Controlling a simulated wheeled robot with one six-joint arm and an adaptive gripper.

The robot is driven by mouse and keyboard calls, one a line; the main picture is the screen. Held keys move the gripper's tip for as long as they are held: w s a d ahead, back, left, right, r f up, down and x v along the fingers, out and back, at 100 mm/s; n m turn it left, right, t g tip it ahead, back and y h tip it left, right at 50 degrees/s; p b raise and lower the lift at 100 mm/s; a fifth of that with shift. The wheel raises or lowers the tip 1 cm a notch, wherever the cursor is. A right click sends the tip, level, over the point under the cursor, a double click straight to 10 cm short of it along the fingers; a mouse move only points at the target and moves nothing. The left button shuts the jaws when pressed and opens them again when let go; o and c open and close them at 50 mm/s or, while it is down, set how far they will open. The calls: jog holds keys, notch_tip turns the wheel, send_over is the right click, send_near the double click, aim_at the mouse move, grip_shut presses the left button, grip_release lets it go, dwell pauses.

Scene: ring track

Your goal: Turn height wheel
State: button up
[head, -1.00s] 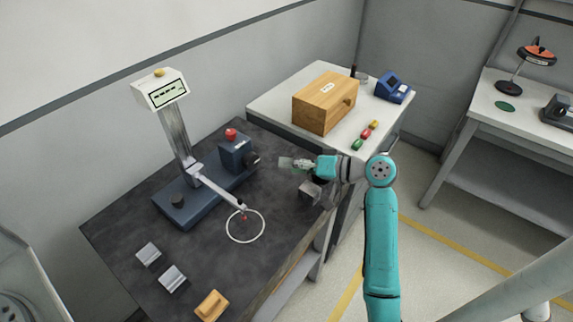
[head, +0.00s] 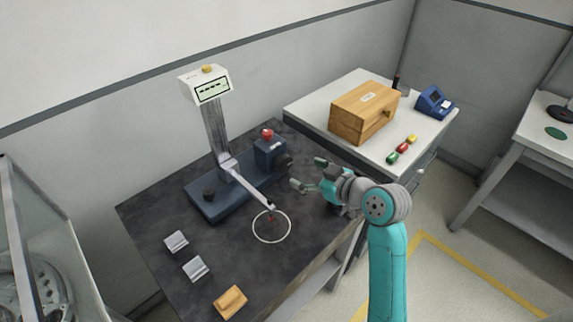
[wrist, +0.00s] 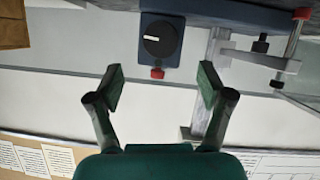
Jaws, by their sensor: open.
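The black wheel (head: 283,161), likely the height wheel, is on the side of a dark blue box (head: 268,152) with a red knob (head: 267,133) on top. In the wrist view, which looks upside down, the wheel (wrist: 160,40) faces me with a white mark on it. The blue box stands on the base of a measuring stand (head: 217,130). My gripper (head: 308,173) is open and empty, a short way right of the wheel and apart from it. In the wrist view the wheel sits beyond the gap between my fingers (wrist: 162,82).
The stand's horizontal arm (head: 249,187) reaches toward a white ring (head: 271,226) on the dark table. Two metal blocks (head: 176,242) and a wooden block (head: 230,302) lie in front. A white cabinet with a wooden box (head: 364,112) stands behind my gripper.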

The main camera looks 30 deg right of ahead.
aim_at(286, 165)
jog(key=x, duration=0.9)
jog(key=shift+w+a+f, duration=0.1)
jog(key=shift+w, duration=0.1)
jog(key=c, duration=1.2)
